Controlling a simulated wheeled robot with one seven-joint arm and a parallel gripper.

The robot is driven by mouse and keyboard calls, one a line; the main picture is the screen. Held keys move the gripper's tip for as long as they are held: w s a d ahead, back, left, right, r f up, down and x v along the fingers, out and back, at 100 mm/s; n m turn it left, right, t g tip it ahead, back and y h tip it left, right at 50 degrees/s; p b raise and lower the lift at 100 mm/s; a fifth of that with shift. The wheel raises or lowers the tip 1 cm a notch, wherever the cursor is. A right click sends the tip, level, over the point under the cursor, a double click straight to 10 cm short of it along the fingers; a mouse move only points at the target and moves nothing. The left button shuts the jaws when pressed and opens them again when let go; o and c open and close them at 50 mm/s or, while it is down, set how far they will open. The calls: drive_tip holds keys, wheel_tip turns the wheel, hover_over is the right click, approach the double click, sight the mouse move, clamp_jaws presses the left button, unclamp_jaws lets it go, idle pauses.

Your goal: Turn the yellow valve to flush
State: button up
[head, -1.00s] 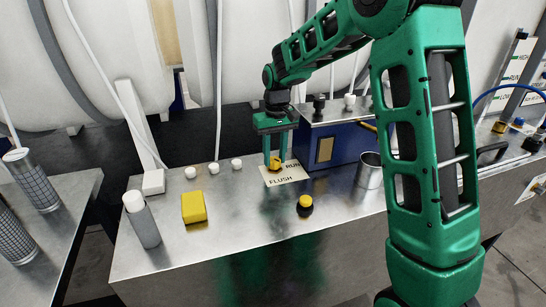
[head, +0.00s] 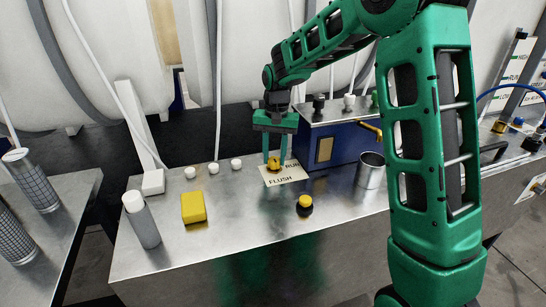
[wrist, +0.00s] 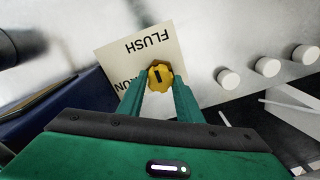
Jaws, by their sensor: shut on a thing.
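The yellow valve (head: 274,164) is a small knob on a pale label plate (head: 290,177) lying on the metal bench. The plate reads FLUSH and RUN. My gripper (head: 274,158) reaches down from above and is shut on the valve, one green finger on each side. In the wrist view the valve (wrist: 161,76) sits between the fingertips (wrist: 160,82), with a short dark mark on its top. The mark runs roughly along the fingers, its far end towards the FLUSH side. The fingers hide part of the plate, including part of RUN.
A blue box (head: 335,147) stands close right of the plate, with a metal cup (head: 371,170) beside it. A yellow-black knob (head: 305,205) is in front. A yellow block (head: 194,207), a white-capped bottle (head: 142,220) and white knobs (head: 213,168) are left. The front bench is mostly clear.

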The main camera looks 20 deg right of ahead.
sight(275, 159)
drive_tip(key=shift+w+r, duration=0.15)
drive_tip(key=o, duration=1)
drive_tip(key=shift+o, duration=0.2)
wheel_tip(275, 159, up, 11)
drive_tip(key=shift+f, duration=0.2)
drive_tip(key=shift+d, duration=0.1)
